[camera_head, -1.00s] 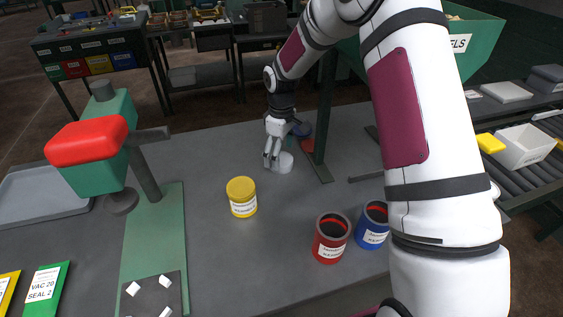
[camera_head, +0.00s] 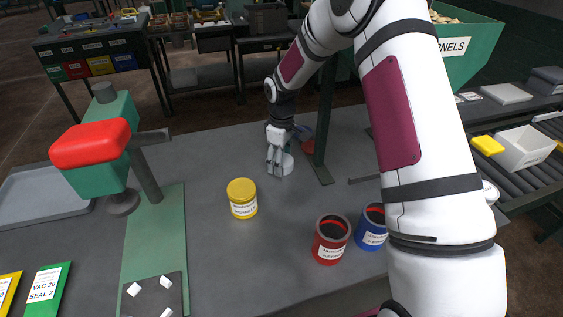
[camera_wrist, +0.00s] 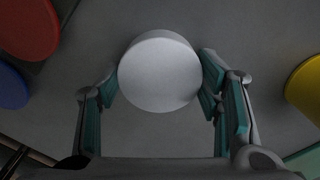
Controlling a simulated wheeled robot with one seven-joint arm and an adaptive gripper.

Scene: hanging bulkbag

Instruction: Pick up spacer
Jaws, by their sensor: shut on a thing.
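The spacer is probably the plain pale round cylinder (camera_wrist: 160,72), which sits between the two teal-padded fingers of my gripper (camera_wrist: 160,84) in the wrist view. The right finger pads touch its side, and the left finger lies close against it. In the head view my gripper (camera_head: 278,164) points down at the grey table, shut on the spacer (camera_head: 288,164). The fingers partly hide it there. I cannot tell whether its underside is clear of the table.
A yellow labelled jar (camera_head: 242,199) stands in front and left of my gripper. A dark green post (camera_head: 324,125) stands close on its right. Red (camera_head: 331,240) and blue (camera_head: 373,228) cans stand nearer. A green press (camera_head: 103,150) is at left.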

